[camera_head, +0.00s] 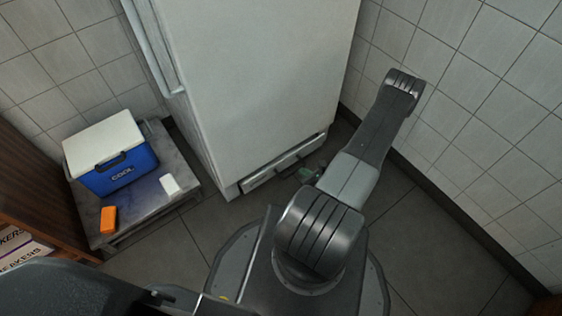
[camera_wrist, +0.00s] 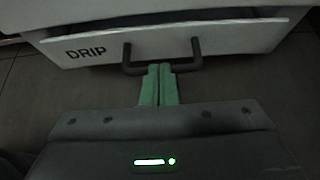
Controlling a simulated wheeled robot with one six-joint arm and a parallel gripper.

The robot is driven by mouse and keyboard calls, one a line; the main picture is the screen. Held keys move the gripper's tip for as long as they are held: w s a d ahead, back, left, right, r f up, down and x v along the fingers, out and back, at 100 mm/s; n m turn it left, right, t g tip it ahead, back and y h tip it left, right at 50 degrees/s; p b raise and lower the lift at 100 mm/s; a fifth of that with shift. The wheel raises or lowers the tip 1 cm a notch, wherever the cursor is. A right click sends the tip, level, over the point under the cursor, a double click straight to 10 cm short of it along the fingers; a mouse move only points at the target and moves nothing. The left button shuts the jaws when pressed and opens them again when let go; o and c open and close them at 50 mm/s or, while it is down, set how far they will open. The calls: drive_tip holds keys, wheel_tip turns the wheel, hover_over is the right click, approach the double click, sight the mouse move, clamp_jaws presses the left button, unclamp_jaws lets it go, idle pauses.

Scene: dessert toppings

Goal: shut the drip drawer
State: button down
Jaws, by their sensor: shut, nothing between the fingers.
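The drip drawer (camera_head: 270,174) is at the foot of the white fridge in the head view. In the wrist view its white front (camera_wrist: 228,42), marked DRIP, stands out a little from the body above, with a dark gap along its top edge. Its dark bar handle (camera_wrist: 193,64) sticks out toward me. My gripper (camera_wrist: 160,69) has its green fingers shut together and empty, with the tips at the middle of the handle. I cannot tell whether they touch it. In the head view my gripper (camera_head: 309,173) is small and partly hidden by my arm, close to the drawer.
The tall white fridge (camera_head: 255,75) stands against the tiled wall. A low grey table (camera_head: 158,212) at left holds a blue cooler (camera_head: 121,171), an orange block (camera_head: 108,220) and a white block (camera_head: 169,184). A tiled wall (camera_head: 475,120) closes the right side. Some floor is clear between.

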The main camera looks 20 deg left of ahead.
sight(286, 162)
drive_tip(key=b+x, duration=0.3)
drive_tip(key=x, duration=0.6)
drive_tip(key=shift+w+a+f, duration=0.15)
drive_tip(key=shift+a+f, duration=0.1)
drive_tip(key=shift+a, duration=0.05)
drive_tip(key=shift+w+a, duration=0.1)
drive_tip(key=shift+a, duration=0.05)
